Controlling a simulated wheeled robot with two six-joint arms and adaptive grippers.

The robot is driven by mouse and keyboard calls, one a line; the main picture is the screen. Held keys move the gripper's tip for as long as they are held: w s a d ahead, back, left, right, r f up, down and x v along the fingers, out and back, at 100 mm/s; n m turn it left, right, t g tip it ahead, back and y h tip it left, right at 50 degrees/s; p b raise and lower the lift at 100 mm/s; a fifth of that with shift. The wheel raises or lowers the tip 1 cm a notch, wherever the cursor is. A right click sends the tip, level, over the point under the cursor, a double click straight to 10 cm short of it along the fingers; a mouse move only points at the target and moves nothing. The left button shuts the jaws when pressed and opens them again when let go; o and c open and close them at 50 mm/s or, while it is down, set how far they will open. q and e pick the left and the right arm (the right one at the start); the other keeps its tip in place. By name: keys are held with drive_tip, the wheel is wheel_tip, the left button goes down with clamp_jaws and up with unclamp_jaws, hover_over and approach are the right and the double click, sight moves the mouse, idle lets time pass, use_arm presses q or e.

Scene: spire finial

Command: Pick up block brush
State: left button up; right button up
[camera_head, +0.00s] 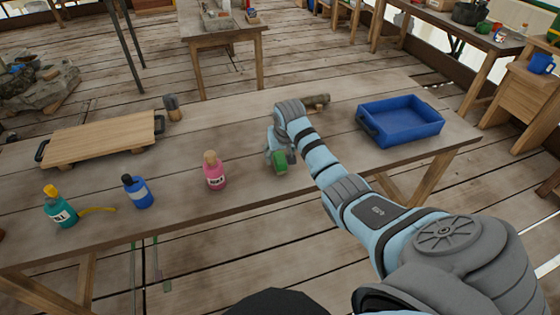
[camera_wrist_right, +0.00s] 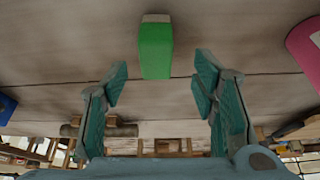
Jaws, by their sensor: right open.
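The block brush appears to be the green block (camera_head: 280,162) on the wooden table, just below my right gripper (camera_head: 275,147) in the head view. In the right wrist view the green block (camera_wrist_right: 155,50) has a pale strip along its far end. It lies beyond the fingertips, roughly lined up with the gap between them. My right gripper (camera_wrist_right: 160,85) is open, with nothing between its fingers. In the head view my right wrist hides part of the gripper. My left gripper is not in view.
A pink bottle (camera_head: 215,172) stands left of the green block. A blue bottle (camera_head: 138,191) and a teal bottle (camera_head: 60,207) stand farther left. A blue tray (camera_head: 402,122) is at right, a brown cylindrical item (camera_head: 317,102) behind my wrist, and a wooden board (camera_head: 100,139) at left.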

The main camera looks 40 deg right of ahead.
sight(280, 158)
drive_tip(key=b+x, duration=0.2)
drive_tip(key=x, duration=0.3)
drive_tip(key=shift+d+f, duration=0.2)
drive_tip(key=shift+r, duration=0.1)
drive_tip(key=shift+c, duration=0.2)
drive_tip(key=c, duration=1.2)
drive_tip(key=shift+r, duration=0.15)
wheel_tip(280, 158, up, 20)
drive_tip(key=p, duration=0.3)
